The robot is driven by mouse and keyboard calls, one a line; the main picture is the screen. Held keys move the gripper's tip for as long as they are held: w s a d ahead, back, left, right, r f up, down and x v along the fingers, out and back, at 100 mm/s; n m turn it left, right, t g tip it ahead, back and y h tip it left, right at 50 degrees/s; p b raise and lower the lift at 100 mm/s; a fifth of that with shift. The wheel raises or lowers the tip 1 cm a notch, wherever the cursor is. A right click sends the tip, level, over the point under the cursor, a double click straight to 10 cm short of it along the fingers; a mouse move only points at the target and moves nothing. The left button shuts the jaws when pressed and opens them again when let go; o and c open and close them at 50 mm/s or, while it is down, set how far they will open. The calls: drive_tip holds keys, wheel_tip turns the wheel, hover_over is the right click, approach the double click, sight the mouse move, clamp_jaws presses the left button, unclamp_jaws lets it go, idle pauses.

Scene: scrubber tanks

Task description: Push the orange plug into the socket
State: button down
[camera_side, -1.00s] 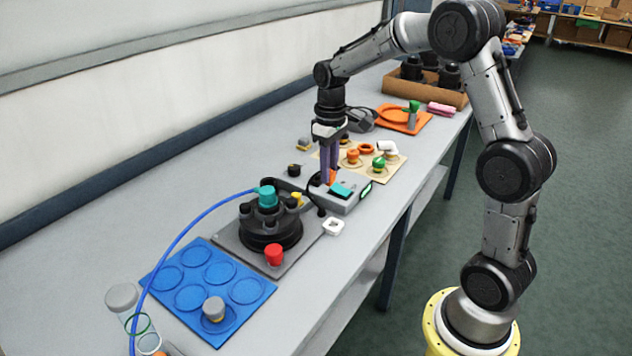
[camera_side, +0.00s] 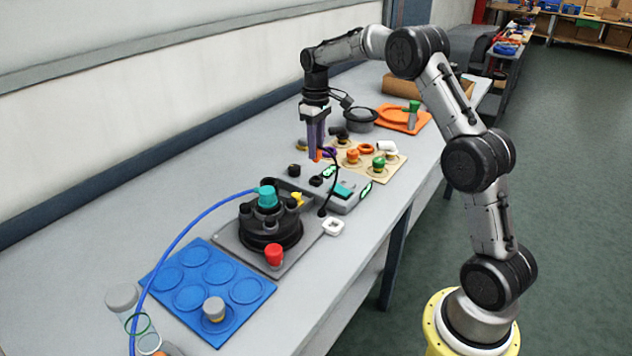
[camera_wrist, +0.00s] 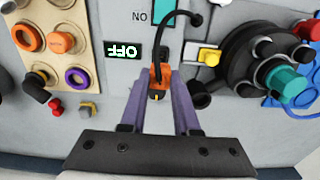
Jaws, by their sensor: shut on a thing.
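My gripper (camera_side: 317,158) has purple fingers, shut on the orange plug (camera_wrist: 160,76). The plug shows as a small orange patch low between the fingers in the side view, above the far end of the grey device (camera_side: 342,202). A black cable (camera_wrist: 190,16) runs from the plug. The plug appears apart from the device. A dark round part (camera_side: 316,181) on the device's left side may be the socket; its opening cannot be made out. It seems to show right of the plug in the wrist view (camera_wrist: 199,95).
A black round fixture (camera_side: 270,228) with a teal cap and blue hose stands nearer the camera. A beige board (camera_side: 385,172) with coloured parts lies right of my gripper. A black knob (camera_side: 294,170) sits close by on the table. The table's left strip is clear.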

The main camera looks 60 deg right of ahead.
sight(316, 161)
idle(0.3)
drive_tip(key=shift+f, duration=2.25)
drive_tip(key=shift+f, duration=0.85)
drive_tip(key=shift+f, duration=0.15)
drive_tip(key=shift+c, duration=0.4)
unclamp_jaws()
drive_tip(key=shift+r, duration=4.3)
